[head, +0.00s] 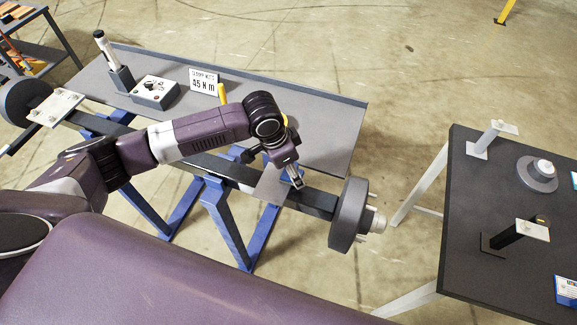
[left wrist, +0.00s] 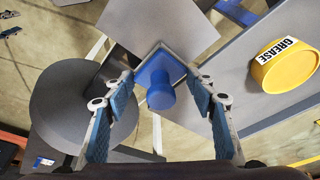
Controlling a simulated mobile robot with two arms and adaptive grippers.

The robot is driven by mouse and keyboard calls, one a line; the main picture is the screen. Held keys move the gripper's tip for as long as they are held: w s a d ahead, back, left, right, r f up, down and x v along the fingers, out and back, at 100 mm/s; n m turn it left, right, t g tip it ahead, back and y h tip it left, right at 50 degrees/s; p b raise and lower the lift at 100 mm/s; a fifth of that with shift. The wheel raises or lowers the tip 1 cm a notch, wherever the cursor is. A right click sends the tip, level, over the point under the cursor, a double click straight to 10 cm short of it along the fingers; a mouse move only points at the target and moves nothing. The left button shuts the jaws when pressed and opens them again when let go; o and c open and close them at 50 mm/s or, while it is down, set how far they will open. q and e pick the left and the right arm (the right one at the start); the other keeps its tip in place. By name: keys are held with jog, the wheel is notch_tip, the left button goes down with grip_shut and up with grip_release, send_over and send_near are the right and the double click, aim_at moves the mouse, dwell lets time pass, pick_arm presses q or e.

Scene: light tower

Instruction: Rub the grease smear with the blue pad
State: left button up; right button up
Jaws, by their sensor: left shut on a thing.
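My left gripper (head: 295,180) is over the dark beam (head: 314,203) near its right end, beside a flat grey plate (head: 268,188). In the left wrist view the gripper (left wrist: 160,84) is shut on the blue pad (left wrist: 159,68), whose round knob (left wrist: 160,96) sits between the fingers and points back at the camera. The pad's square base is over the edge of the grey plate (left wrist: 150,28); I cannot tell whether they touch. In the head view the pad is hidden by the gripper. I cannot make out the grease smear in either view. My right gripper is not in view.
A yellow tub labelled GREASE (left wrist: 285,68) is right of the gripper in the wrist view. A hub drum (head: 349,214) ends the beam. The grey bench (head: 330,125) behind holds a torque sign (head: 203,82) and a grey box (head: 155,92). A dark table (head: 465,200) stands right.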

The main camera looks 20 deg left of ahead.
aim_at(279, 174)
pick_arm(q)
jog(key=shift+r+p, duration=0.1)
jog(key=shift+p, duration=0.25)
jog(key=shift+a+p, duration=0.7)
jog(key=shift+a, duration=1.3)
jog(key=shift+p, duration=0.45)
jog(key=shift+d+p, duration=0.5)
jog(key=shift+d, duration=1.6)
jog(key=shift+a+r, duration=0.1)
jog(key=shift+r, duration=2.9)
